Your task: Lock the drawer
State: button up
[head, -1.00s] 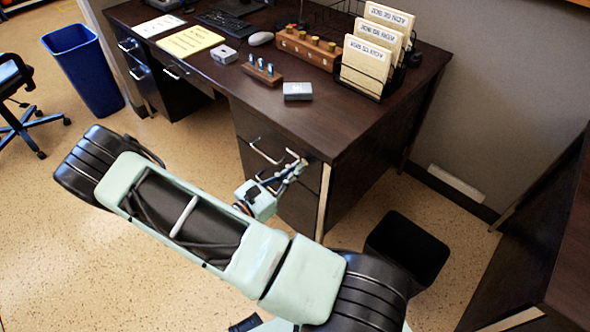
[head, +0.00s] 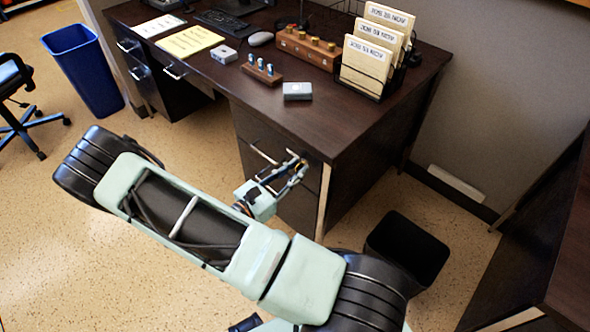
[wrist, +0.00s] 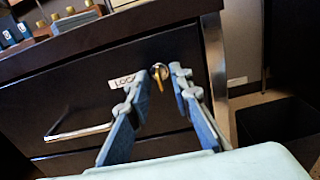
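The dark top drawer (head: 250,128) of the desk's right pedestal looks shut; its front (wrist: 75,95) fills much of the wrist view. It has a silver bar handle (wrist: 80,132) and a white label reading LOCK (wrist: 122,81). A round lock with a brass-coloured key (wrist: 158,76) sits right of the label, near the drawer's right edge. My gripper (head: 297,161) is at this upper right corner. In the wrist view my gripper (wrist: 165,72) is open, with one finger on each side of the key. I cannot tell whether either finger touches it.
On the desk top (head: 310,120) are a small grey box (head: 297,91), a wooden block with blue-topped pegs (head: 262,70) and a file rack (head: 372,60). A black bin (head: 407,250) stands right of the pedestal. A blue bin (head: 83,70) stands far left.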

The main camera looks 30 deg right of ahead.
jog(key=v, duration=1.2)
